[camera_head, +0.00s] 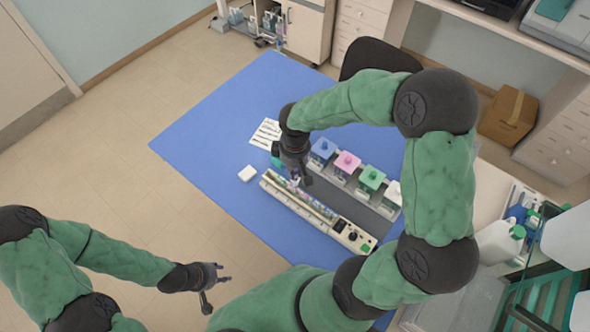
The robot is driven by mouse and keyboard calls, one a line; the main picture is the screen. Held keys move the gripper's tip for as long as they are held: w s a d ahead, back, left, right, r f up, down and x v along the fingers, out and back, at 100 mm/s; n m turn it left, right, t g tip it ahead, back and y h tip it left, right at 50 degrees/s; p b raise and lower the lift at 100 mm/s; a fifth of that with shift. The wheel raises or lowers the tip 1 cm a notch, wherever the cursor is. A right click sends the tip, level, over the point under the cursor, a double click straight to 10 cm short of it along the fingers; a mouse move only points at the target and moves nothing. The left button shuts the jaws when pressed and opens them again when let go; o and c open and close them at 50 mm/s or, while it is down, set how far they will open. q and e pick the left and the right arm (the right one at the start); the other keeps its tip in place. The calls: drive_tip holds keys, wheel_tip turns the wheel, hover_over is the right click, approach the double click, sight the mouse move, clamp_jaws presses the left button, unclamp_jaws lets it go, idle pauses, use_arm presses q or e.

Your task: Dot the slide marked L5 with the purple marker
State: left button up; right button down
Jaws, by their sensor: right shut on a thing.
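My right gripper (297,180) reaches down over the beige slide tray (340,232) on the blue table. It is shut on a thin thing, taken to be the purple marker, which the fingers mostly hide. Several slides (313,205) lie in a row along the tray, in purple and pink tones. Their labels are too small to read, so I cannot tell which is L5. The gripper is at the tray's upper left end; I cannot tell whether the tip touches a slide. My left gripper (219,288) is open and empty, low at the left, off the table.
Staining jars with blue (323,149), pink (347,161), green (371,178) and white lids stand in a grey rack behind the tray. A white block (247,173) and a printed sheet (266,133) lie left. The table's left part is clear. A dark chair (378,57) stands behind.

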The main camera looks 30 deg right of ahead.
drive_tip(key=shift+r+p, duration=1.55)
drive_tip(key=shift+r, duration=0.9)
drive_tip(key=shift+f, duration=0.1)
